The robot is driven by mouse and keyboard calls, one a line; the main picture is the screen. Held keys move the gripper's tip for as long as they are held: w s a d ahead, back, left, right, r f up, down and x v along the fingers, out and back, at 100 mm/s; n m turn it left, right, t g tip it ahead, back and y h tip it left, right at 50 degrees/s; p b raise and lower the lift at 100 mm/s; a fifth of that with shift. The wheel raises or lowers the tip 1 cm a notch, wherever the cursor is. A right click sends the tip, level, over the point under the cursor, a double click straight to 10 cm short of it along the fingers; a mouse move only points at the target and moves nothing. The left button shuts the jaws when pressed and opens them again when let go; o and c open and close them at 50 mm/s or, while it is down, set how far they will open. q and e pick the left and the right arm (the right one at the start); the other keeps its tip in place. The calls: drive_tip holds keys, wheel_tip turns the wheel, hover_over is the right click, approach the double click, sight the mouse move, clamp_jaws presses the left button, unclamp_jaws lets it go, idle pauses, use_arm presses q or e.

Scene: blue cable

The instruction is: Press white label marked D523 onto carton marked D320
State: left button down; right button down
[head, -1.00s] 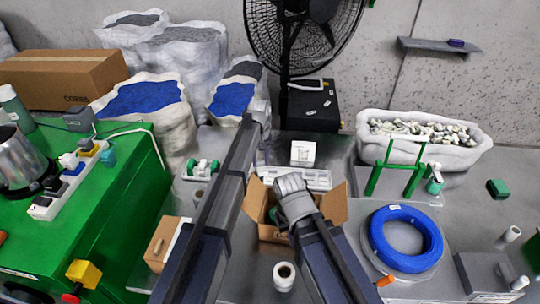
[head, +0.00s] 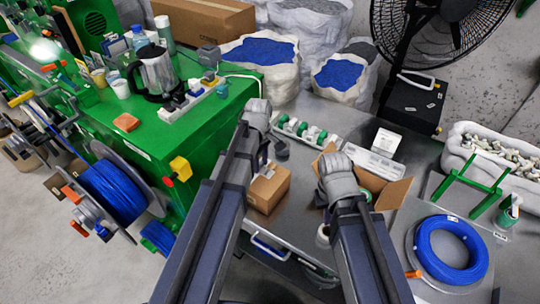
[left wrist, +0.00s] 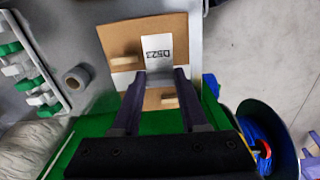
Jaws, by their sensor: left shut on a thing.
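The white label marked D523 (left wrist: 157,52) is between the fingertips of my left gripper (left wrist: 160,76) in the left wrist view, its print facing the camera. My left gripper is shut on it. Behind the label is a brown carton (left wrist: 174,28); whether they touch I cannot tell. In the head view a closed brown carton (head: 270,190) stands on the grey table just below the end of my left arm. I cannot read the D320 mark. My right arm's end (head: 337,172) is by the open cardboard box; its fingers are hidden.
An open cardboard box (head: 395,192) stands right of the carton. A rack of green and white spools (head: 300,130) lies behind it. A green workbench (head: 205,130) is at the left. A blue cable coil (head: 450,250) lies at the right, and a fan (head: 450,40) stands behind.

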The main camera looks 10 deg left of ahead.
use_arm(q)
drive_tip(key=shift+s+a, duration=0.35)
drive_tip(key=shift+s, duration=0.2)
drive_tip(key=b, duration=0.6)
hover_over(259, 184)
wheel_tip(259, 184, down, 6)
drive_tip(key=shift+r, duration=0.1)
drive_tip(key=shift+f+b, duration=0.8)
idle(1.8)
drive_tip(key=c, duration=0.8)
unclamp_jaws()
drive_tip(key=shift+o, duration=0.6)
drive_tip(key=o, duration=0.5)
